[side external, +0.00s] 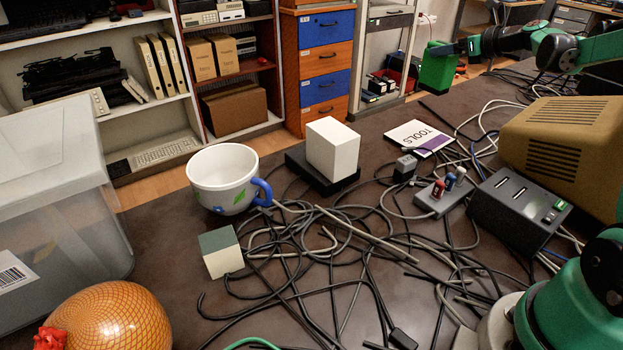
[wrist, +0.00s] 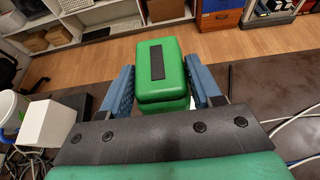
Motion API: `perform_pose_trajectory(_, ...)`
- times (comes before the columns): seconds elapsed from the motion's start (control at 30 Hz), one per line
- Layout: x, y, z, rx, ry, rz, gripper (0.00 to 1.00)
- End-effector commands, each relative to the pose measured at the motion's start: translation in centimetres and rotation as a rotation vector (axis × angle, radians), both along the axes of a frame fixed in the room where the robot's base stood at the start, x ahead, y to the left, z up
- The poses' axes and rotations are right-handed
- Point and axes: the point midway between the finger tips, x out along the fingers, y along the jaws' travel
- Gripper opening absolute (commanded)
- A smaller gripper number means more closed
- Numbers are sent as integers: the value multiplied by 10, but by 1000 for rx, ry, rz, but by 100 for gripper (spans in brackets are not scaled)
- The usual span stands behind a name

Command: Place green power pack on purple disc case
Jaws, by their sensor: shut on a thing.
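The green power pack (side external: 437,68) hangs in the air at the upper right of the side view, above the table. My gripper (side external: 464,47) is shut on it from the right. In the wrist view the pack (wrist: 158,72) sits between the two blue fingers, with a dark strip on its face. In the wrist view the case is mostly or wholly hidden behind the pack and gripper.
A white box (side external: 332,149) on a black base, a cup (side external: 224,179) and a small cube (side external: 221,252) stand left. Tangled cables (side external: 340,245) cover the middle.

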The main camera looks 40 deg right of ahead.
Motion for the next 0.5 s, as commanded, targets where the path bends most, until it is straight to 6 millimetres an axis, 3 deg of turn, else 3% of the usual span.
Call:
perform_pose_trajectory(0.2, 0, 0, -56, 0, -1, 1, 0)
perform_pose_trajectory(0.5, 0, 1, -90, 1, -1, 2, 0)
